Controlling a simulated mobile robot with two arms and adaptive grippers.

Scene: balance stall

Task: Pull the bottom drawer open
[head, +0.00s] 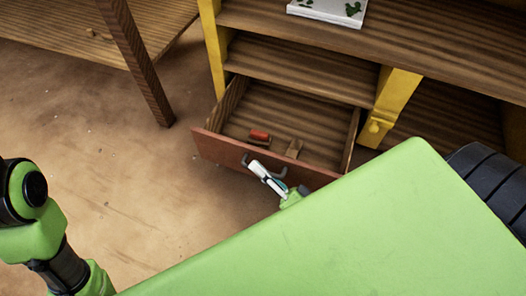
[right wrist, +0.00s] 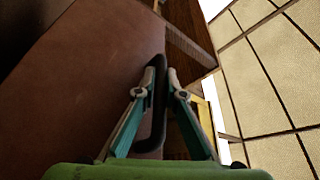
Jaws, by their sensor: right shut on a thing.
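The drawer (head: 222,149) with a reddish-brown front stands pulled out from the low part of a wooden unit with yellow posts. Its inside shows from above. My right gripper (head: 256,166) is at the middle of the drawer front, shut on the dark bar handle (head: 282,168). In the right wrist view, the two teal-sided fingers of my right gripper (right wrist: 161,80) close around the handle (right wrist: 158,115), beside the drawer front (right wrist: 90,85). My left arm shows at the left edge of the head view, but its gripper is out of view.
Shelves (head: 300,75) lie above the drawer. A table leg (head: 137,62) stands at the upper left. The brown floor (head: 110,170) left of the drawer is clear.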

